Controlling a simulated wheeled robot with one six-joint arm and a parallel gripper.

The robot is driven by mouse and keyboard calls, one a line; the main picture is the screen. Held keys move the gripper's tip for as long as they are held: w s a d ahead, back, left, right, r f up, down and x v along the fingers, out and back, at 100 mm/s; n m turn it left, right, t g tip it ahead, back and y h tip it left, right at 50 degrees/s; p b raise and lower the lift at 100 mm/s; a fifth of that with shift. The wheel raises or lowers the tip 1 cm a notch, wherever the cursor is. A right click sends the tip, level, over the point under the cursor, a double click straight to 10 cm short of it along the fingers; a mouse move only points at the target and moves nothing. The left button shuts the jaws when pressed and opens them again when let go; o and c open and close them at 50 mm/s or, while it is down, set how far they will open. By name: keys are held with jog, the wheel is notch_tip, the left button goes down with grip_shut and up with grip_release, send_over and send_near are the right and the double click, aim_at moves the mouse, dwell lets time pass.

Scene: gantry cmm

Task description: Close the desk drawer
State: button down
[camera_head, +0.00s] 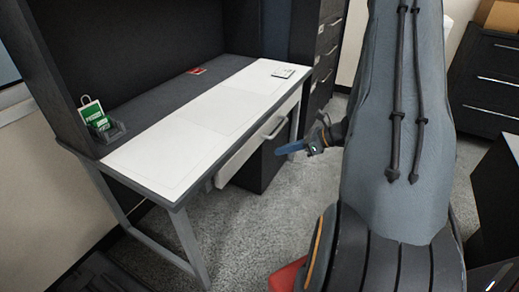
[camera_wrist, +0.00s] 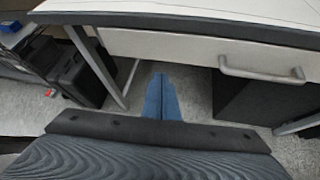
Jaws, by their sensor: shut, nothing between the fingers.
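The desk (camera_head: 165,140) has a pale top with a dark edge. Its drawer (camera_head: 240,158) has a light front below the desk top and seems to stand slightly out from the edge; how far is hard to tell. The drawer front also shows in the wrist view (camera_wrist: 165,47). Its grey bar handle (camera_head: 276,128) is at the right of the front in the wrist view (camera_wrist: 262,74). My gripper (camera_head: 280,151) has blue fingers, shut and empty, pointing at the desk. In the wrist view the fingertips (camera_wrist: 160,78) appear just below the drawer front, left of the handle, apparently not touching it.
A dark cabinet (camera_wrist: 240,100) stands under the desk below the handle. A green card holder (camera_head: 97,118), a red card (camera_head: 196,71) and a white card (camera_head: 283,73) lie on the desk. Dark drawer cabinets (camera_head: 487,85) stand at the right. Carpet before the desk is clear.

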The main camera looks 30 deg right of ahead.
jog(key=d+t+b, duration=0.1)
jog(key=d+t, duration=0.2)
jog(key=t, duration=0.1)
jog(key=p, duration=0.2)
send_near(252, 143)
jog(key=x, duration=0.4)
jog(key=shift+a+f, duration=0.1)
jog(key=shift+a, duration=0.2)
jog(key=shift+w+a, duration=0.45)
jog(key=shift+w, duration=0.3)
